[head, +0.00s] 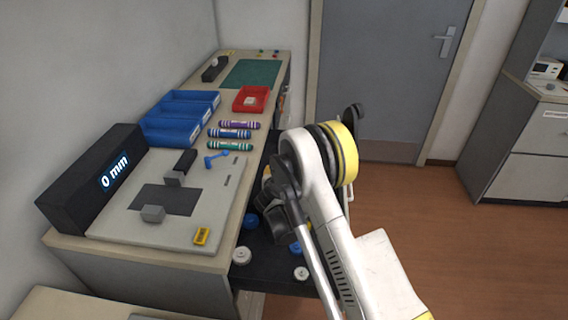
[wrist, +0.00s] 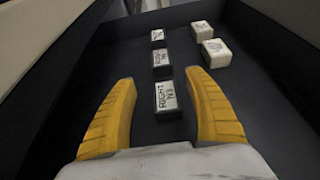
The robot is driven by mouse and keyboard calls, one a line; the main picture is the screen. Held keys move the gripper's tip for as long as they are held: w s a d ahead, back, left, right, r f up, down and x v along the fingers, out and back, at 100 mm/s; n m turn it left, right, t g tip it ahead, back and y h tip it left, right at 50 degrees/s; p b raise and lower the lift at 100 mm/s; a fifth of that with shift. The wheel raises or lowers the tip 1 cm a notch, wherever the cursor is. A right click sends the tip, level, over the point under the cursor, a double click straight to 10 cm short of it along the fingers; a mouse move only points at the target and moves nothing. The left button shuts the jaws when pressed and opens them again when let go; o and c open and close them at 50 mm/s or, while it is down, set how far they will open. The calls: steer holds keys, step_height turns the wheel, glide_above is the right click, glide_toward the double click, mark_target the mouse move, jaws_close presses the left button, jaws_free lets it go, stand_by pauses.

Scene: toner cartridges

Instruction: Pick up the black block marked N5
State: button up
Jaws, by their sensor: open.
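In the wrist view, several blocks stand in a dark tray-like space (wrist: 262,130). The nearest is a black block (wrist: 167,97) with a white label that reads "RIGHT" above a second line that looks like N3 or N5; I cannot tell which. Beyond it, in line, are a middle black block (wrist: 162,58) and a far black block (wrist: 158,36), their labels too small to read. My gripper (wrist: 160,78) is open, its yellow fingers on either side of the nearest block in the picture, with nothing held. In the head view my arm largely hides the gripper.
Two pale blocks, one farther (wrist: 202,30) and one nearer (wrist: 216,52), stand right of the black row. In the head view, the dark open drawer (head: 262,284) holds white and blue round pieces. The bench (head: 185,262) beside it carries blue bins (head: 180,116) and a display unit (head: 85,185).

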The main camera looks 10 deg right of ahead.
steer(key=x, duration=0.3)
steer(key=shift+w+d+f+b, duration=0.1)
steer(key=shift+w+f+b, duration=0.05)
steer(key=shift+w+b, duration=0.2)
steer(key=b+x, duration=0.1)
steer(key=x, duration=0.1)
steer(key=b+x, duration=0.1)
steer(key=x, duration=0.1)
steer(key=shift+w+d+b, duration=0.1)
steer(key=shift+d+b, duration=0.2)
steer(key=shift+w+d, duration=0.1)
steer(key=shift+w, duration=0.3)
steer(key=c, duration=1.2)
steer(key=shift+o, duration=0.2)
